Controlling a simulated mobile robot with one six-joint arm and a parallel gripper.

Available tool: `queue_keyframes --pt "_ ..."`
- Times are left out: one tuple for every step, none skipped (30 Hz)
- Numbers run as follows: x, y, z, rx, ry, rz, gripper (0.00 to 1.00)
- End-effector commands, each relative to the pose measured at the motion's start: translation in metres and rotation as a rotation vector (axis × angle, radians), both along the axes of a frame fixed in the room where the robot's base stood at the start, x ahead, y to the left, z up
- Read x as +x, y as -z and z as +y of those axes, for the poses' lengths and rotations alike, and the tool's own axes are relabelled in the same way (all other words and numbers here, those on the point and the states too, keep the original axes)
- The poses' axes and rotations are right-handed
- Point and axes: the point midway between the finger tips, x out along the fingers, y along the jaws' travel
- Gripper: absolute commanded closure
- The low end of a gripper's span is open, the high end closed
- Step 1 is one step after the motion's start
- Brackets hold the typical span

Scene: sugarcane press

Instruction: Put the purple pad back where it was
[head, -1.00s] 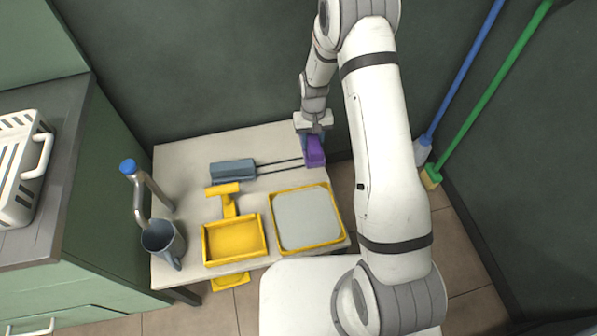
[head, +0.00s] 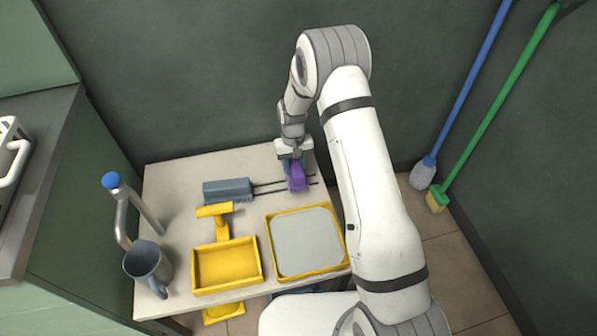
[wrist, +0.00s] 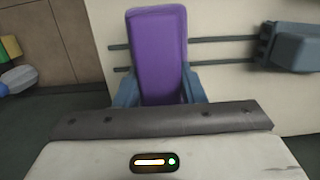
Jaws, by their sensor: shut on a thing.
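The purple pad (head: 297,177) is at the right end of the two dark rods (head: 270,186) at the back of the table. My gripper (head: 291,163) is shut on it. In the wrist view the purple pad (wrist: 158,50) stands between the two blue-grey fingers (wrist: 160,88), with the rods passing behind or under it. I cannot tell whether the pad touches the rods. A blue-grey block (head: 228,190) sits at the left end of the rods; it also shows at the right of the wrist view (wrist: 292,46).
A yellow tray (head: 227,288) with a yellow press part (head: 221,222) behind it and a yellow-rimmed grey tray (head: 343,262) stand in front. A grey mug (head: 148,267) and a blue-capped pipe (head: 123,215) are at the left. A mop (head: 424,172) and a broom (head: 437,199) lean at the right.

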Motion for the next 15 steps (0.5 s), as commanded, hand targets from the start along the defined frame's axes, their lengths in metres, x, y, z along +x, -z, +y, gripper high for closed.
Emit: queue_keyframes --pt "-0.001 0.011 0.0 -0.001 0.0 0.004 0.85" --pt "-0.001 0.016 0.0 -0.001 0.0 0.004 0.85" --pt "-0.001 0.02 0.0 -0.001 0.0 0.003 0.85" --pt "0.0 0.023 0.0 0.0 0.0 0.001 0.85" --pt "0.0 0.024 0.0 0.0 -0.001 0.001 0.85" --pt "0.0 0.024 0.0 0.0 -0.001 0.0 0.85" --pt "0.0 0.024 0.0 0.0 -0.001 0.0 0.85" --pt "0.0 0.023 0.0 0.0 -0.001 0.0 0.85" --pt "0.0 0.023 0.0 0.0 -0.001 0.0 0.85" --pt "0.0 0.023 0.001 0.0 -0.001 0.0 0.85" --pt "0.0 0.023 0.001 0.0 -0.001 0.0 0.85" --pt "0.0 0.024 0.001 0.0 -0.001 0.0 0.85" --pt "0.0 0.025 0.001 0.0 -0.001 0.0 0.85" --pt "0.0 0.026 0.001 0.0 -0.001 0.001 0.85" --pt "0.0 0.028 0.001 0.0 -0.001 0.001 0.85"
